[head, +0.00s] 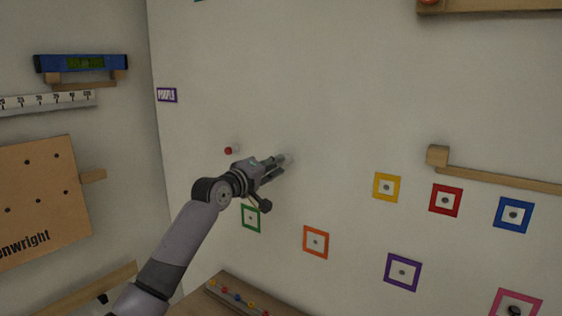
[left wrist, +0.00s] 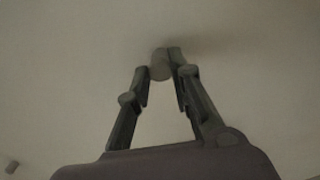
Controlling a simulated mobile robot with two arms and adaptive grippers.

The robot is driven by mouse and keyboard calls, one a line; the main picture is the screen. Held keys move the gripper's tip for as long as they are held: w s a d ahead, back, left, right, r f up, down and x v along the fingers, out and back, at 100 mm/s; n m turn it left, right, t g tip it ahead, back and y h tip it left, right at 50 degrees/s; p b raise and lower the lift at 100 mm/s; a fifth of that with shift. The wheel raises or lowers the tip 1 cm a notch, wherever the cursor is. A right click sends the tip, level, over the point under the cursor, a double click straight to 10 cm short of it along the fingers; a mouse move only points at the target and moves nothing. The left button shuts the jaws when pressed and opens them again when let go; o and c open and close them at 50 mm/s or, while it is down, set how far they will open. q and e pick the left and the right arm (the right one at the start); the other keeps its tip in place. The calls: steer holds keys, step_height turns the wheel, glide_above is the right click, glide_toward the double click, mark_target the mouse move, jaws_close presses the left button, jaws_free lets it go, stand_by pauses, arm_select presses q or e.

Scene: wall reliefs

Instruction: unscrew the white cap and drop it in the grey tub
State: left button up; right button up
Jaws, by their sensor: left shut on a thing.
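The white cap shows in the head view (head: 288,158) as a small pale shape against the wall, just past my fingertips. In the left wrist view the cap (left wrist: 160,66) is a dim, pale cylinder between the two fingertips, close to the wall. My left gripper (head: 279,164) reaches toward the wall and is shut on the cap; its fingers also show in the left wrist view (left wrist: 166,70). The thread behind the cap is hidden, so I cannot tell how far it is turned. I see no grey tub. My right gripper is in neither view.
A red-tipped peg (head: 230,150) sits on the wall just left of my gripper. Coloured square frames, such as the green (head: 251,218) and orange (head: 315,242) ones, lie below. A wooden rail (head: 500,178) juts out at right. A wooden ledge with coloured knobs (head: 238,298) is below.

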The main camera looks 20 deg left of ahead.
arm_select(q)
steer(key=n, duration=0.5)
steer(key=n, duration=0.2)
steer(key=shift+n, duration=1.6)
